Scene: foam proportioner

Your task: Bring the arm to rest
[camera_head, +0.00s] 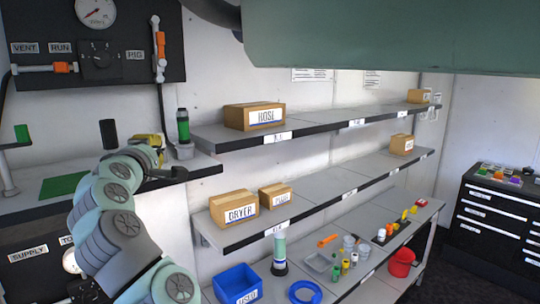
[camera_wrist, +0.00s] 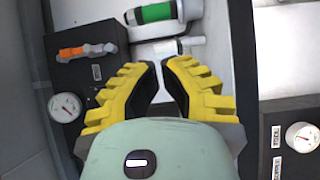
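My arm (camera_head: 118,220), teal and grey, rises from the lower left in the head view and bends at the top. My gripper (camera_wrist: 159,64) has yellow ribbed fingers with black inner faces in the wrist view. Its fingertips stand apart with a gap and nothing between them. In the head view only a little yellow of it shows behind the arm, near the wall panel's ledge. A clear cylinder with a green band (camera_wrist: 156,13) lies ahead of the fingertips in the wrist view; I cannot tell how far off.
A dark gauge panel (camera_head: 95,60) and a bench with a green mat (camera_head: 63,186) are at left. Shelves hold cardboard boxes (camera_head: 254,116); below are a blue bin (camera_head: 237,283), small parts and a red bucket (camera_head: 401,263). A black drawer cabinet (camera_head: 490,225) stands at right.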

